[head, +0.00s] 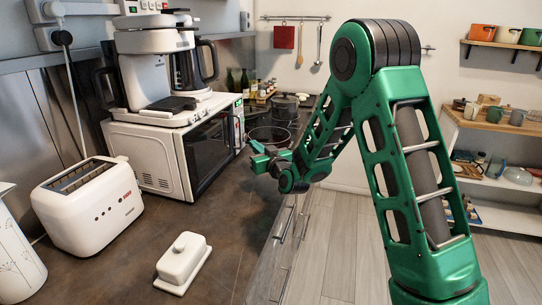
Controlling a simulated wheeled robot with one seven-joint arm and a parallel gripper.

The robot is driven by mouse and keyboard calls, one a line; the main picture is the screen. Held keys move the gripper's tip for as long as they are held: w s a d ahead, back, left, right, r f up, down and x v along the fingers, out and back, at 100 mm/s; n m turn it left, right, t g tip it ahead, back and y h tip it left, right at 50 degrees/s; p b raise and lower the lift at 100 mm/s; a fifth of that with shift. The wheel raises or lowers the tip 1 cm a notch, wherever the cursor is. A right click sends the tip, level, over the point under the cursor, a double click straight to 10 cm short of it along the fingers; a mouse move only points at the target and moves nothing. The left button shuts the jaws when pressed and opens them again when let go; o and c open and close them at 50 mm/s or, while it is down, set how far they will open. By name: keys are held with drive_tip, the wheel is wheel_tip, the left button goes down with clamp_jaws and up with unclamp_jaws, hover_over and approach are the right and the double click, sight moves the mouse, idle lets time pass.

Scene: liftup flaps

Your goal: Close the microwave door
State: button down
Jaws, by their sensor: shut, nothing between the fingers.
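The white microwave (143,157) stands on the dark counter, with its front facing right. Its door (208,154) has a dark window and is seen at a steep angle. The door lies close along the front, and I cannot tell whether it is fully shut or slightly ajar. My gripper (258,156) is just right of the microwave front, above the counter near its front edge. It is shut and empty, and looks apart from the door. My green arm reaches in from the right.
A coffee maker (165,65) stands on the microwave. A toaster (88,205) and a butter dish (183,262) are on the nearer counter. Pots (285,106) stand beyond my gripper. The floor (335,240) right of the counter is clear. Shelves (505,128) are at far right.

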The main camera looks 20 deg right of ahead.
drive_tip(key=s+d+f+m+g+h, duration=0.1)
drive_tip(key=s+d+g, duration=0.3)
drive_tip(key=s+d, duration=0.5)
drive_tip(key=s+d+f+m+g+h, duration=0.15)
drive_tip(key=s+d+g, duration=0.25)
drive_tip(key=s, duration=0.9)
drive_tip(key=s+d+f+g+h, duration=0.1)
drive_tip(key=s+d+g, duration=0.3)
drive_tip(key=s+d, duration=0.5)
drive_tip(key=s+d+r+m+g, duration=0.1)
drive_tip(key=s+m+g, duration=0.4)
drive_tip(key=s, duration=1.9)
drive_tip(key=shift+s+d+r+m, duration=0.2)
drive_tip(key=shift+d+r+m, duration=0.15)
drive_tip(key=shift+r+m, duration=0.35)
